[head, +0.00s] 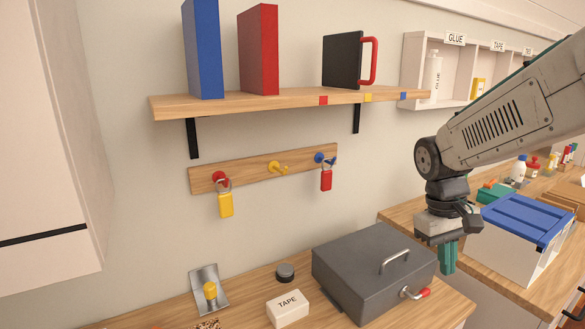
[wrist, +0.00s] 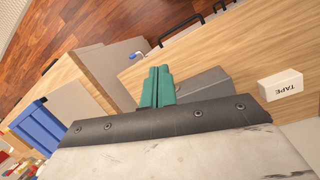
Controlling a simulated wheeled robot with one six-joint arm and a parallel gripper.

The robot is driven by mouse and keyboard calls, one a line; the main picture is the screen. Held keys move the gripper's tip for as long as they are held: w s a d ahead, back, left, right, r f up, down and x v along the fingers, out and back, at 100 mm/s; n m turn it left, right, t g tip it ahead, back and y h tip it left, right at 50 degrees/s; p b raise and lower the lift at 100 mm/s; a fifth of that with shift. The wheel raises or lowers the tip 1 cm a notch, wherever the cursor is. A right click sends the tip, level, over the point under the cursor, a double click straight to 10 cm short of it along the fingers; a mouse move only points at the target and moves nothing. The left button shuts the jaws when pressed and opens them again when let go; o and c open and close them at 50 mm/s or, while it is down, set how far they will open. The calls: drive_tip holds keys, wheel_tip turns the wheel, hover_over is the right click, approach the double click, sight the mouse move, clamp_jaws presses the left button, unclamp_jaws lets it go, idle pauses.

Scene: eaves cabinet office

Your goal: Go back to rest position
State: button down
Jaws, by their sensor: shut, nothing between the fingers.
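My gripper (head: 447,257) hangs from my arm at the right of the head view, pointing down. Its green fingers are closed together and hold nothing. In the head view it is beside the right edge of a grey metal box (head: 350,270) with a silver handle on its lid and a red-tipped lever. In the wrist view the shut gripper (wrist: 157,82) covers part of the same grey box (wrist: 205,85). I cannot tell the exact gap between the fingers and the box.
A white TAPE box (head: 288,307) and a dark round tin (head: 285,272) stand on the wooden counter. A blue-lidded bin (head: 505,250) is right of my gripper. Above, a shelf (head: 270,103) carries binders, and a hook rail (head: 250,173) holds yellow and red tags.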

drive_tip(key=s+a+r+m+t+y, duration=0.1)
drive_tip(key=s+r, duration=0.1)
drive_tip(key=s, duration=0.7)
drive_tip(key=s+a+r+m+t, duration=0.1)
drive_tip(key=s+a+r+t, duration=0.1)
drive_tip(key=s, duration=0.8)
drive_tip(key=shift+s+a+r+y, duration=0.3)
drive_tip(key=shift+r+y, duration=0.1)
drive_tip(key=shift+r, duration=0.05)
